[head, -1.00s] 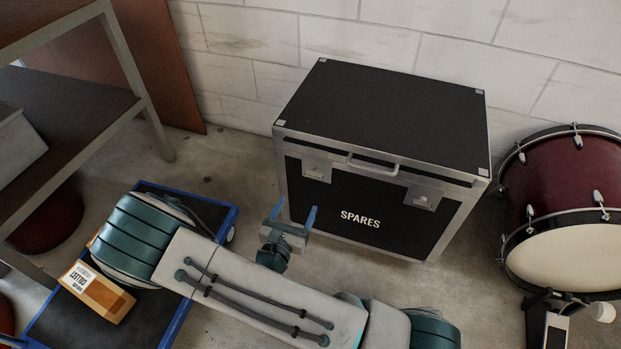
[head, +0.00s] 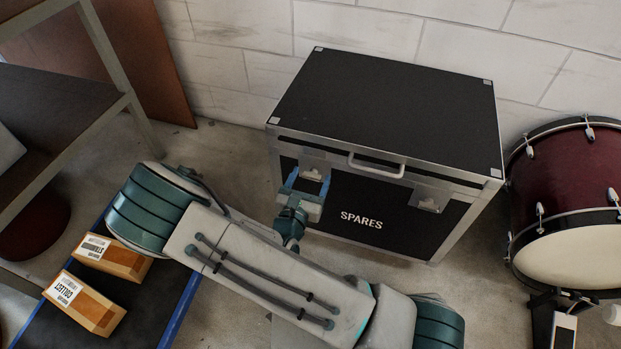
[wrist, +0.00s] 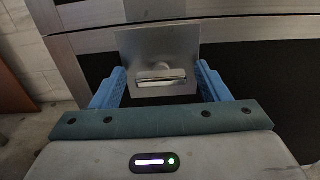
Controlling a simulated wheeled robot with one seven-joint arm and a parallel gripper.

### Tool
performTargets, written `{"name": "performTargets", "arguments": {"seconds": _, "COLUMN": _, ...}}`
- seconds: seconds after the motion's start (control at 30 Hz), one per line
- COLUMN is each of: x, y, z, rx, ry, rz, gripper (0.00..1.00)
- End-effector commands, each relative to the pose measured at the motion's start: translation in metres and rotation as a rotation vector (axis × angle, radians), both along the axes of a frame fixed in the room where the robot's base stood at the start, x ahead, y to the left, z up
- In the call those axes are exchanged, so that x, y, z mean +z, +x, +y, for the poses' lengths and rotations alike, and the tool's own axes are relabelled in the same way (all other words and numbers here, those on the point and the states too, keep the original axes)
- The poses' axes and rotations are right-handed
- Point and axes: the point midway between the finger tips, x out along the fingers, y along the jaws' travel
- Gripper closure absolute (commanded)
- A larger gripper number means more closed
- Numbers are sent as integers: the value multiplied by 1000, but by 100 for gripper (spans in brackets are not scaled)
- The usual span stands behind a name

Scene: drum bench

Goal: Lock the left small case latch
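The black case (head: 390,110) marked SPARES stands on the floor by the wall, with silver edges and a front handle. Its left latch (head: 313,172) is a silver plate on the front, left of the handle. My gripper (head: 306,183) is at this latch, fingers pointing at the case front. In the wrist view the latch (wrist: 158,48) shows its plate and a horizontal bar knob between my blue fingers (wrist: 158,82). The fingers are spread, one on each side, with gaps to the knob. The right latch (head: 428,200) is on the same front.
A maroon bass drum (head: 565,195) with its pedal stands right of the case. A blue-edged cart (head: 178,312) with cardboard boxes (head: 84,303) is at the lower left, beside a shelf rack (head: 125,100). Bare floor lies between the rack and case.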

Motion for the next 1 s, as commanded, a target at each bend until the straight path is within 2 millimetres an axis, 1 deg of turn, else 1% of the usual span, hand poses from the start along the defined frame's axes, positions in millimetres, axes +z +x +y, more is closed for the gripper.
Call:
{"name": "performTargets", "arguments": {"seconds": 0.03, "x": 0, "y": 0, "z": 0, "rx": 0, "ry": 0, "rz": 0, "gripper": 46}}
{"name": "performTargets", "arguments": {"seconds": 0.13, "x": 0, "y": 0, "z": 0, "rx": -1, "ry": 0, "rz": 0, "gripper": 74}}
{"name": "performTargets", "arguments": {"seconds": 0.37, "x": 1, "y": 1, "z": -1, "rx": -2, "ry": -7, "rz": 2, "gripper": 74}}
{"name": "performTargets", "arguments": {"seconds": 0.57, "x": 3, "y": 1, "z": -2, "rx": -4, "ry": -60, "rz": 22, "gripper": 74}}
{"name": "performTargets", "arguments": {"seconds": 0.77, "x": 6, "y": 1, "z": -1, "rx": -4, "ry": -181, "rz": 66, "gripper": 74}}
{"name": "performTargets", "arguments": {"seconds": 1.0, "x": 6, "y": 2, "z": -1, "rx": -5, "ry": -389, "rz": 140, "gripper": 74}}
